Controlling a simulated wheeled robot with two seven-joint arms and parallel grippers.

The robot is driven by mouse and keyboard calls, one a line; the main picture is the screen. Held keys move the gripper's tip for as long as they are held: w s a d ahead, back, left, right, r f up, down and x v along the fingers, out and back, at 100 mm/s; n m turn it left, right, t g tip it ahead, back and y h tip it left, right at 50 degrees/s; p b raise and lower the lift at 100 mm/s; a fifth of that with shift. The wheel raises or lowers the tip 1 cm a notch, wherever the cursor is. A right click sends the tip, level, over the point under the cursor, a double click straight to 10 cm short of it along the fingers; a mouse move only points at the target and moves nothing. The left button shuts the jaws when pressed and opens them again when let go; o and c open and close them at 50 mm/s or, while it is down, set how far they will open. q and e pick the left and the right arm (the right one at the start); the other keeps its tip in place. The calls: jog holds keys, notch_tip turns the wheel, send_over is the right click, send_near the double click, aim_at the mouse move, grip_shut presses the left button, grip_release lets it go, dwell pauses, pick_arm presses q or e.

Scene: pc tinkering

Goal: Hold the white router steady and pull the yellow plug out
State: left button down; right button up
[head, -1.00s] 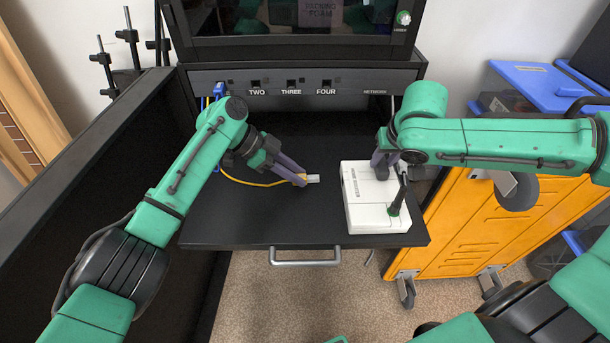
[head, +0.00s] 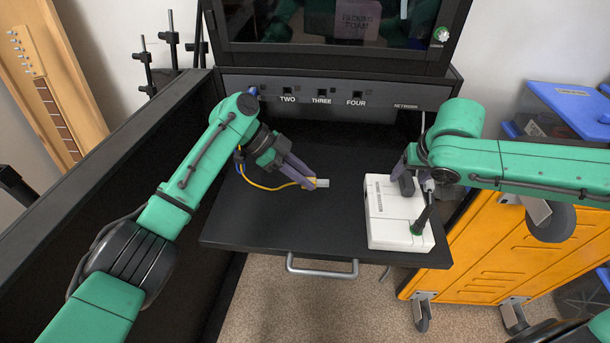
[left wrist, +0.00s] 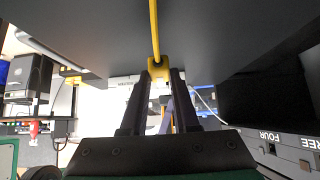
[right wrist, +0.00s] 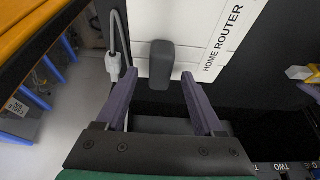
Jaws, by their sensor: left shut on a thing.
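The white router (head: 380,220) sits on the black shelf's right side, with a dark grip block (head: 407,185) on top. My right gripper (head: 412,172) is at its back edge, fingers spread and apart from the block. The right wrist view shows the block (right wrist: 162,65) ahead of and between the open fingers (right wrist: 158,77). My left gripper (head: 308,182) is shut on the yellow plug (head: 313,183), whose pale end (head: 323,183) points at the router with a clear gap between. The plug (left wrist: 159,68) also shows in the left wrist view, its yellow cable (left wrist: 154,30) trailing off.
The black shelf (head: 300,228) is clear in front of the plug. A port panel (head: 260,84) and a screen (head: 340,20) stand behind it. A grey cable connector (right wrist: 113,66) is beside the router. An orange cabinet (head: 470,250) stands at the right.

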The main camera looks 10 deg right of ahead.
jog(key=v, duration=1.1)
jog(key=shift+s+r, duration=0.2)
jog(key=shift+r, duration=0.15)
jog(key=shift+a, duration=0.1)
